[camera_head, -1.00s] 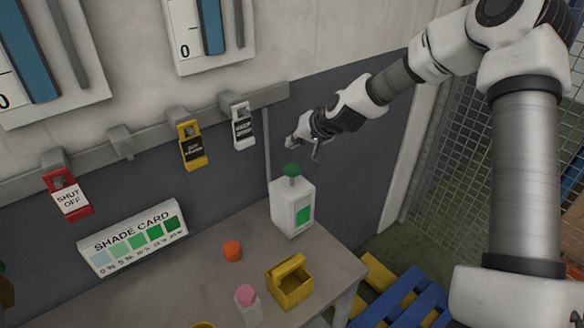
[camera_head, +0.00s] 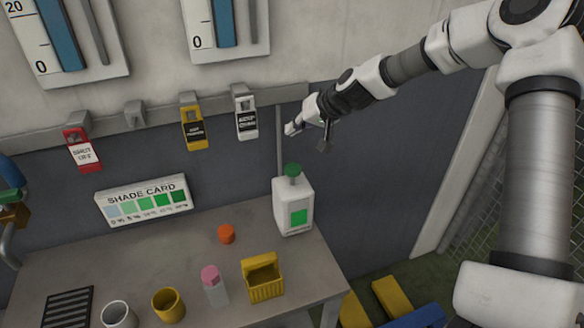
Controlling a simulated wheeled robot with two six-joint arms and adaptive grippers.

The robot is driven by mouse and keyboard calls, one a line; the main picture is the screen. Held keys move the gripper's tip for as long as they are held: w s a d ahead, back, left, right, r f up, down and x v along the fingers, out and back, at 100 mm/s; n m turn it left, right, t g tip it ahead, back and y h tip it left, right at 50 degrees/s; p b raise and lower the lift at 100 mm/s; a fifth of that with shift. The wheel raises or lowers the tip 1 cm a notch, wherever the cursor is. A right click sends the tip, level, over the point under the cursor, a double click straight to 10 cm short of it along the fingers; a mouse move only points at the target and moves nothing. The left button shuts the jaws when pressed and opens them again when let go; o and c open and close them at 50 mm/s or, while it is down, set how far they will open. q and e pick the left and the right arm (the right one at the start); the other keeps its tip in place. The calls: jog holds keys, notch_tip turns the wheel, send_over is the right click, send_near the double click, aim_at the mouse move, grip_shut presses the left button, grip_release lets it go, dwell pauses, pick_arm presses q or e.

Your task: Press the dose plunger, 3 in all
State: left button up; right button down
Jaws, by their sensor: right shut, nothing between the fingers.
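A white dose bottle (camera_head: 293,213) with a green label stands upright near the right back part of the table. Its green plunger (camera_head: 292,169) sits on top, with a short stem visible below the cap. My right gripper (camera_head: 308,139) is above and slightly right of the plunger, apart from it. It is shut and empty. My left gripper is not in view.
The table (camera_head: 190,250) carries an orange cap (camera_head: 226,234), a pink-topped bottle (camera_head: 214,286), a yellow basket (camera_head: 263,279), a yellow cup (camera_head: 168,305) and a grey cup (camera_head: 118,315). A shade card (camera_head: 146,200) stands behind. Tags hang from the wall rail (camera_head: 160,117).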

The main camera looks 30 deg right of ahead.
aim_at(295, 168)
notch_tip(295, 168, down, 8)
jog(key=b, duration=0.7)
jog(key=shift+s+d+f+b, duration=0.1)
jog(key=shift+d+f+b, duration=0.1)
jog(key=shift+f+b, duration=0.4)
jog(key=shift+a+r, duration=0.1)
jog(key=shift+r, duration=0.1)
jog(key=shift+f, duration=0.1)
dwell(0.4)
jog(key=shift+f+b, duration=0.35)
jog(key=shift+b, duration=0.15)
